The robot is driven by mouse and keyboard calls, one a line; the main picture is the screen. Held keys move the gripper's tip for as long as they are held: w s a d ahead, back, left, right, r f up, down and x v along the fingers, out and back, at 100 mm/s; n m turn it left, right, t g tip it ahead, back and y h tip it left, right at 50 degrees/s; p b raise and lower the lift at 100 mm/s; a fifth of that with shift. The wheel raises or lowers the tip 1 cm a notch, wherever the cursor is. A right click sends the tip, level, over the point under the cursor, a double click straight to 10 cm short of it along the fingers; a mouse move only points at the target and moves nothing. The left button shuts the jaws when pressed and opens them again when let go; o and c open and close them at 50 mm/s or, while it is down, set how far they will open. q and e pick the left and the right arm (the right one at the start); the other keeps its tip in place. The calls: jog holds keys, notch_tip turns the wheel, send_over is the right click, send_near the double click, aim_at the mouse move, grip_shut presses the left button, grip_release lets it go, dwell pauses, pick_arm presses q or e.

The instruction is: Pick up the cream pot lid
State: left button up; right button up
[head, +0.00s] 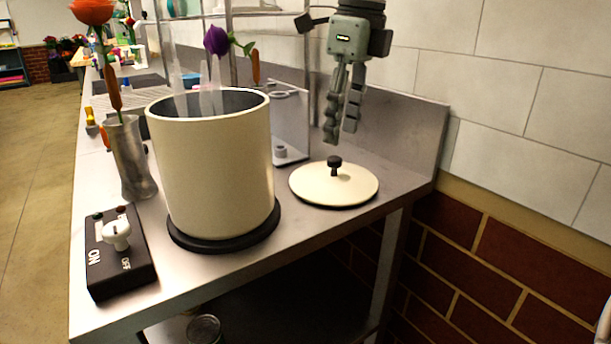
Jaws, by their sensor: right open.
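The cream pot lid (312,186) lies flat on the steel counter, right of the pot, with its black knob (334,163) upward. My right gripper (339,138) hangs from above, fingers pointing down, just above the knob. Its fingers are apart with nothing between them; I cannot tell the exact gap to the knob. The cream pot (210,165) stands uncovered on a round black base (222,240). My left gripper is not in view.
A black control box (120,262) with a white switch sits at the counter's front left. A metal vase (130,160) with an orange flower (92,11) stands left of the pot. A purple flower (216,40) shows above the pot. A tiled wall (480,90) rises behind the lid.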

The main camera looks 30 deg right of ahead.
aim_at(334, 158)
jog(key=f, duration=0.6)
jog(key=shift+w+a+f, duration=0.35)
grip_shut()
